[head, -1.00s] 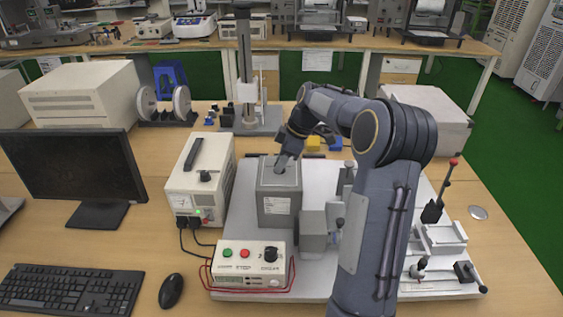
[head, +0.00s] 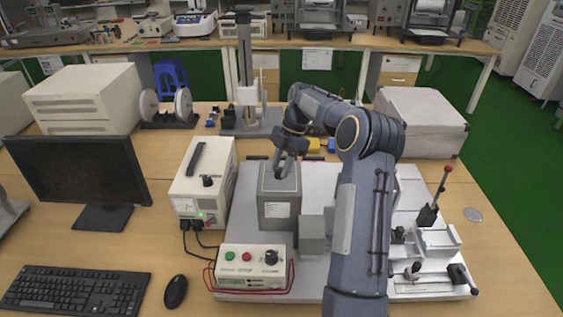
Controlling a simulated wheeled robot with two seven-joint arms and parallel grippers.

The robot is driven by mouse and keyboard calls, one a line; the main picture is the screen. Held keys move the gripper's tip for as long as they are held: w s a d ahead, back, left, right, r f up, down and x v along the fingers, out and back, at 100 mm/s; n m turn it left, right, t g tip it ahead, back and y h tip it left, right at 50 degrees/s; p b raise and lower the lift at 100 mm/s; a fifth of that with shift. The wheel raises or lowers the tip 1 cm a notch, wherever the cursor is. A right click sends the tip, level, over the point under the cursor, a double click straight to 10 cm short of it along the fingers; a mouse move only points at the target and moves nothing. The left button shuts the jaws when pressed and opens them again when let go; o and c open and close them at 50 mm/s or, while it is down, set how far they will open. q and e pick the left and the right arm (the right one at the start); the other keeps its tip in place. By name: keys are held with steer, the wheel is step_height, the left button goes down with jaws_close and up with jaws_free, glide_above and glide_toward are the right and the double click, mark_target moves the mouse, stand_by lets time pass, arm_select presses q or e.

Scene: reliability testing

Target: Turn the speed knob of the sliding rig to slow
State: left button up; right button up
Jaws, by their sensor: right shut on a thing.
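The sliding rig's control box (head: 240,270) is pale, at the front of the rig, with a green button, a red button and a black knob (head: 271,257). The knob's pointer setting is too small to read. My right gripper (head: 284,172) points down at the top of the grey block (head: 279,212), behind the control box and well apart from the black knob. It is shut on a small dark part at the block's top, largely hidden by the fingers. My left gripper is not in view.
A power supply box (head: 203,178) stands left of the rig, its cables running down near the control box. A monitor (head: 75,170), keyboard (head: 75,288) and mouse (head: 175,291) are at left. A lever with a red tip (head: 448,170) rises at right.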

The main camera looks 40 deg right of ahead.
steer(key=shift+f+n, duration=0.1)
steer(key=shift+n, duration=0.3)
steer(key=o, duration=1)
steer(key=v, duration=0.8)
steer(key=shift+w, duration=0.1)
